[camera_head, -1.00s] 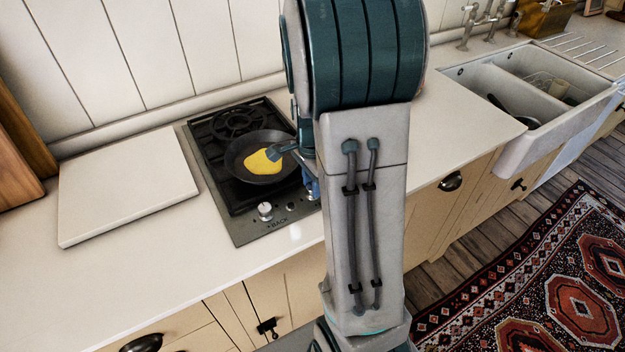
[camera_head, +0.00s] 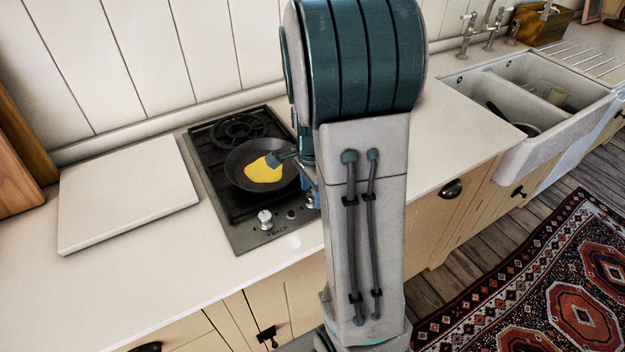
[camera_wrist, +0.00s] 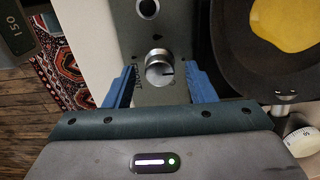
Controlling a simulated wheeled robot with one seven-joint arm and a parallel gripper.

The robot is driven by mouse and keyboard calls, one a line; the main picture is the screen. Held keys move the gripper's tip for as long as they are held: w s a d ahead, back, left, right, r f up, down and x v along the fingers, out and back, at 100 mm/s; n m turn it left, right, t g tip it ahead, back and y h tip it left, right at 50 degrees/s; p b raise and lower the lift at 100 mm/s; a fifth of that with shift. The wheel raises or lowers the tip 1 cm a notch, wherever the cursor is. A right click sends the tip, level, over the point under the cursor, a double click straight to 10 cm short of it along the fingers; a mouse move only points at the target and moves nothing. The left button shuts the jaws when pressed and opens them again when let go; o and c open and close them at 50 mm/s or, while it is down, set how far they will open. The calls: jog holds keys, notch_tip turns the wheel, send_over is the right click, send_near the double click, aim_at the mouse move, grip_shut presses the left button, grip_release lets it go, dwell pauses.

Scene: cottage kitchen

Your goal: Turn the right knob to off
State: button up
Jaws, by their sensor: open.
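The right knob (camera_wrist: 159,67) is a round silver knob with a dark pointer line, on the grey stove panel. In the wrist view it lies between the two blue fingers of my gripper (camera_wrist: 161,84), which are open with a gap on each side. The fingertips reach about level with the knob; contact is not visible. In the head view, my arm mostly hides the right knob and gripper. The left knob (camera_head: 265,219) stands on the front panel of the black gas stove (camera_head: 222,200).
A white board (camera_head: 128,195) lies left of the stove. A white sink (camera_head: 540,150) is at the right. A patterned rug (camera_head: 560,270) covers the floor.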

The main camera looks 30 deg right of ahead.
notch_tip(320, 180, up, 14)
jog(key=shift+f, duration=0.15)
dwell(0.7)
jog(key=s+a+f+n+t, duration=0.1)
jog(key=s+a+n+t, duration=0.2)
jog(key=s+a+n, duration=0.8)
jog(key=s+n, duration=0.2)
jog(key=n, duration=0.4)
jog(key=shift+s+a+f+n, duration=0.25)
jog(key=shift+a+f+n, duration=0.05)
jog(key=shift+a+f, duration=0.1)
